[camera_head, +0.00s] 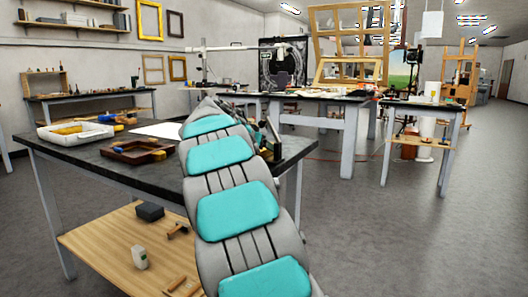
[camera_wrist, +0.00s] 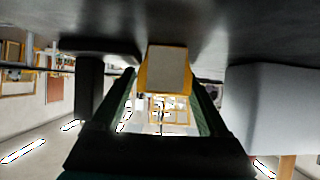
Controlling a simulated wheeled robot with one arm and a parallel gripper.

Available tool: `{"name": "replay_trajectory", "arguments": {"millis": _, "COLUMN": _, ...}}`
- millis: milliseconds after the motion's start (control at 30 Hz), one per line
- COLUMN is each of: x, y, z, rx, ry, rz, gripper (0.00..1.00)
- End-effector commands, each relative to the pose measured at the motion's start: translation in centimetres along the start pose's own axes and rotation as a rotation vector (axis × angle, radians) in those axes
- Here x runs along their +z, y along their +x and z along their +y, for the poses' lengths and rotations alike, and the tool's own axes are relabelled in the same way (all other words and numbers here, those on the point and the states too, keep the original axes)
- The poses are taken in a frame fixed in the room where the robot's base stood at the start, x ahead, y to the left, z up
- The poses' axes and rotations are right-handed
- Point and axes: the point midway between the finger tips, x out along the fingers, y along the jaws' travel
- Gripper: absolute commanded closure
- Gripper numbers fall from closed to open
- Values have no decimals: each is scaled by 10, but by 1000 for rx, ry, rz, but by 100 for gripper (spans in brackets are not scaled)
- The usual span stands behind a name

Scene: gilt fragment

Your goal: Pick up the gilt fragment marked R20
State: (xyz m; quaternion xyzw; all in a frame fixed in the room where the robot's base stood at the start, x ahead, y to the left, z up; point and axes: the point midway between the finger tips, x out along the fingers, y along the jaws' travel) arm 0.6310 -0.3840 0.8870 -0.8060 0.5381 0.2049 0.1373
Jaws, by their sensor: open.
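In the wrist view, which shows the room upside down, my gripper (camera_wrist: 165,84) is open, with one green-lined finger on each side of the picture's middle. A block with a pale face and gold-yellow edges (camera_wrist: 166,68) shows between and beyond the fingertips, by the dark tabletop (camera_wrist: 215,25). It looks like a gilt fragment, but I can read no R20 mark on it. I cannot tell whether the fingers touch it. In the head view my arm hides most of the gripper and the block.
A pale grey block (camera_wrist: 275,105) stands close on the wrist view's right, a dark one (camera_wrist: 90,90) on its left. In the head view, a white tray (camera_head: 52,138) with yellow contents and a brown wooden tray (camera_head: 120,157) lie left of my arm. Floor (camera_head: 400,230) is clear at right.

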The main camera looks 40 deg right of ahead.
Motion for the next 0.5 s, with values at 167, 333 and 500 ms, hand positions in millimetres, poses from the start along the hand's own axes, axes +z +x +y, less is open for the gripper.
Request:
{"name": "replay_trajectory", "arguments": {"millis": 167, "x": 0, "y": 0, "z": 0, "rx": 0, "ry": 0, "rz": -1, "gripper": 35}}
{"name": "replay_trajectory", "arguments": {"millis": 333, "x": 1, "y": 0, "z": 0, "rx": 1, "ry": 0, "rz": -1, "gripper": 54}}
{"name": "replay_trajectory", "arguments": {"millis": 500, "x": 1, "y": 0, "z": 0, "rx": 1, "ry": 0, "rz": -1, "gripper": 73}}
